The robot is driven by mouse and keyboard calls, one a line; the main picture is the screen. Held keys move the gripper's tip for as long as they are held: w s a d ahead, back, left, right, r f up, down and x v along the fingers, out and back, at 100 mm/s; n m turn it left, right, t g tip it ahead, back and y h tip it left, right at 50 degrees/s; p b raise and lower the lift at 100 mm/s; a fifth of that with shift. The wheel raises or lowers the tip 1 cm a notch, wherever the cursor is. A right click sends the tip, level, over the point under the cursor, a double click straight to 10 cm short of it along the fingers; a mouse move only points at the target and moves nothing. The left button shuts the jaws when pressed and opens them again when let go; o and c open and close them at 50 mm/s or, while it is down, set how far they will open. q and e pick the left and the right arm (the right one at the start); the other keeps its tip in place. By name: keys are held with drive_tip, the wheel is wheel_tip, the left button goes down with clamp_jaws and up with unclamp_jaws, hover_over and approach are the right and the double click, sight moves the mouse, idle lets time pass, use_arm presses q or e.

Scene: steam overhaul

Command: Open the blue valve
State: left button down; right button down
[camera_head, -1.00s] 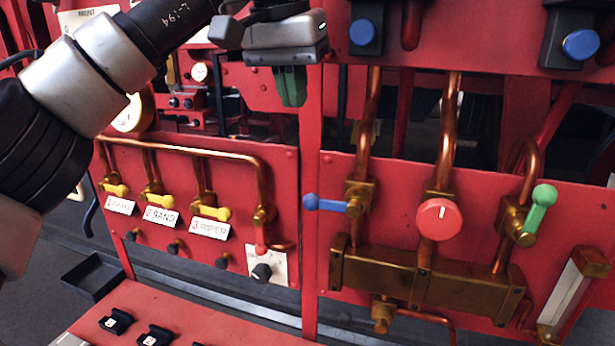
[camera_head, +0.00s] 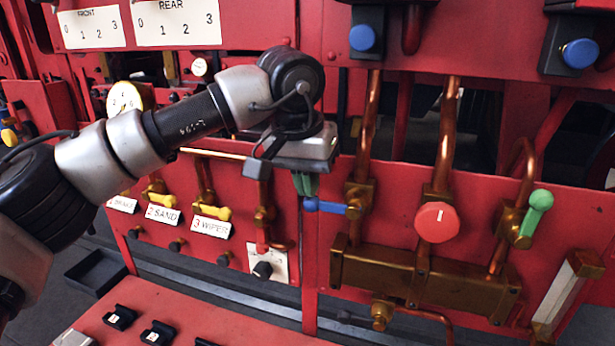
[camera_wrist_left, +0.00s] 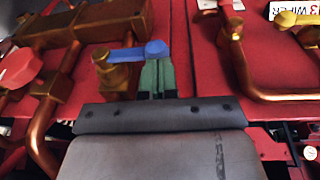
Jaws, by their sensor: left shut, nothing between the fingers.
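The blue valve (camera_head: 333,207) is a blue lever with a rounded end, lying level and pointing left from a brass valve body (camera_head: 360,198) on the red panel. My left gripper (camera_head: 306,188) has green fingers that are shut and empty. In the head view the fingertips are at the lever's rounded left end, just above it. In the left wrist view the fingers (camera_wrist_left: 157,76) lie right by the round end of the blue lever (camera_wrist_left: 155,48). I cannot tell whether they touch it. My right gripper is in neither view.
A red knob (camera_head: 438,221) and a green lever (camera_head: 540,202) sit right of the blue valve. Yellow levers (camera_head: 210,211) with labels are on the left panel. A brass manifold (camera_head: 425,280) and copper pipes run around the valve. A red console with switches is below.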

use_arm(q)
drive_tip(key=shift+f, duration=0.2)
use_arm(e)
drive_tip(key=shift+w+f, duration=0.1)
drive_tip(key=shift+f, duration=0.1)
